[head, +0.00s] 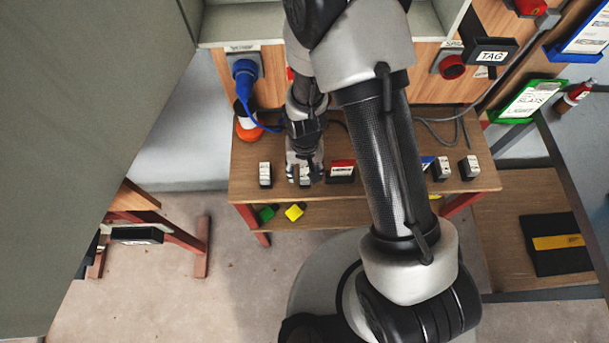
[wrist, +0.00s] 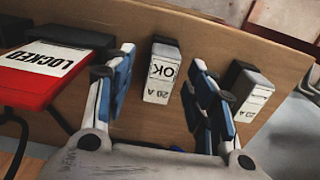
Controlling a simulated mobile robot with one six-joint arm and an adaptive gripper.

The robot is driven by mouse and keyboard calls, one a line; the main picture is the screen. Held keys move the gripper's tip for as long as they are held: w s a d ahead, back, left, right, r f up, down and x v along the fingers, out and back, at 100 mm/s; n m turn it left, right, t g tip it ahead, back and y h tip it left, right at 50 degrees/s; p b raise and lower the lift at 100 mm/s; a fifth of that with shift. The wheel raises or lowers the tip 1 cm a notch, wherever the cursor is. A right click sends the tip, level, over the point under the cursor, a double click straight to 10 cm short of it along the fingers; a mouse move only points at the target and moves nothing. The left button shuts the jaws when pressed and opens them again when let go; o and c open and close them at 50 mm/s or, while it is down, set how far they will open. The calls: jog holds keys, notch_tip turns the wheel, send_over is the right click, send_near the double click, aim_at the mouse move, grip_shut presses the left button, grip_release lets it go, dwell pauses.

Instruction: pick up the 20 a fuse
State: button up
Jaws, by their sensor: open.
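A small grey and white fuse (wrist: 161,90) marked "20 A" and "OK" stands on the wooden bench, between my fingers in the wrist view. My gripper (wrist: 163,58) is open, with one blue-padded finger on each side of this fuse and a gap showing on both sides. A second similar fuse (wrist: 250,98), also marked "20 A", stands outside the right finger in the wrist view; it is the leftmost block (head: 265,174) in the head view. In the head view my gripper (head: 304,178) is low over the bench, largely covering the first fuse.
A red and black "LOCKED" box (wrist: 52,62) stands close beside my left finger in the wrist view. More blocks (head: 469,167) stand at the bench's right. A blue plug (head: 245,75) with its cable hangs behind. Green and yellow blocks (head: 294,211) lie on the lower shelf.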

notch_tip(320, 180, down, 2)
jog(key=shift+r, duration=0.1)
jog(key=shift+c, duration=0.6)
jog(key=c, duration=1.1)
jog(key=shift+o, duration=0.2)
jog(key=shift+r, duration=0.1)
